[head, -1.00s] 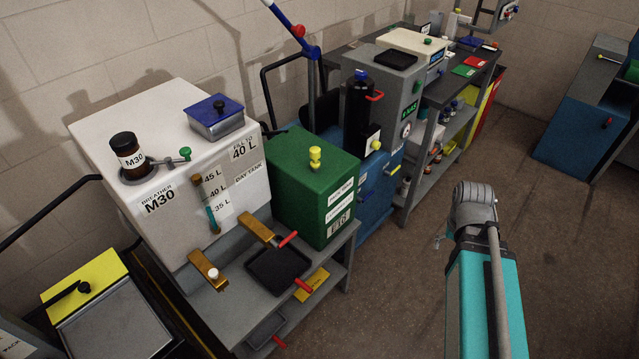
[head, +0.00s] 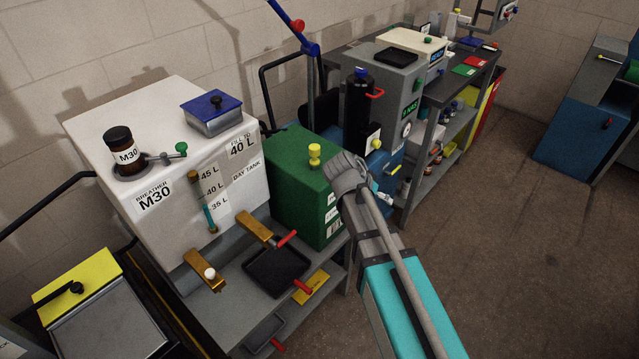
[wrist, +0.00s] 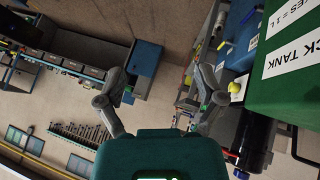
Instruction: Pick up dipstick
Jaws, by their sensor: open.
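A yellow knob (head: 314,154) stands upright on top of the green tank (head: 290,185) in the head view. It looks like the dipstick's handle; any rod below it is hidden inside the tank.
A black cylinder (head: 358,115) and grey cabinet (head: 410,95) stand behind. A black tray (head: 275,272) sits in front.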

